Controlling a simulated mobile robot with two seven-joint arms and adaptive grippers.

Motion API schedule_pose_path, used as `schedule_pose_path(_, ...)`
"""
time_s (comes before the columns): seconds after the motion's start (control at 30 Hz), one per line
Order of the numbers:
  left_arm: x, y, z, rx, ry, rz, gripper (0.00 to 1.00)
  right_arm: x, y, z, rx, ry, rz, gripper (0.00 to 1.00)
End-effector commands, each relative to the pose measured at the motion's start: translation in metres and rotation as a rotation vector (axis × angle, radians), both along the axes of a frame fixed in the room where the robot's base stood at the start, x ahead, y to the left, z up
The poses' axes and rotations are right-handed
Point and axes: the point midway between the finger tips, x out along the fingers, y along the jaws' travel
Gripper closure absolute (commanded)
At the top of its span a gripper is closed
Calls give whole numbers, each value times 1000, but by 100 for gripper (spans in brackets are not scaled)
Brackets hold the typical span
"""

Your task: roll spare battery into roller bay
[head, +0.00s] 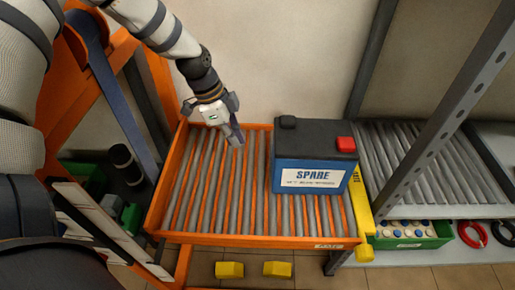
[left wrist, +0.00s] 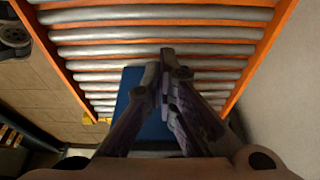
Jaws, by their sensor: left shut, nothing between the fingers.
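The spare battery (head: 315,170), a blue box with a black top, a red terminal cover and a SPARE label, stands upright on the right part of the orange-framed roller cart (head: 262,240). The roller bay (head: 395,160) with grey rollers lies to the right, behind a shelf post. A yellow bar (head: 358,200) lies at the cart's right end, between cart and bay. My left gripper (head: 238,138) is shut and empty above the rollers, left of the battery and apart from it. In the left wrist view its fingers (left wrist: 168,62) partly hide a blue surface (left wrist: 133,85), apparently the battery.
A grey perforated shelf post (head: 445,110) slants in front of the bay. Below the bay sits a green crate (head: 410,240) of small bottles or caps. Two yellow blocks (head: 255,269) show below the cart's front edge. The rollers left of the battery are clear.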

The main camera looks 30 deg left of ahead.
Motion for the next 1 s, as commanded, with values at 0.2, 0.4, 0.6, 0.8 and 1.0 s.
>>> schedule_pose_path(0.2,2,-9,-44,0,15,0,100,-12,0,-12,-1,43,1,48)
schedule_pose_path(0.4,9,-20,-87,1,14,0,100,-23,0,-23,-1,78,2,48)
schedule_pose_path(0.6,25,-43,-95,1,2,-2,100,-24,0,-24,0,81,2,48)
schedule_pose_path(0.8,34,-57,-94,0,2,1,100,-23,0,-24,-1,79,2,48)
schedule_pose_path(1.0,35,-59,-94,0,3,1,100,-23,0,-24,-1,79,2,48)
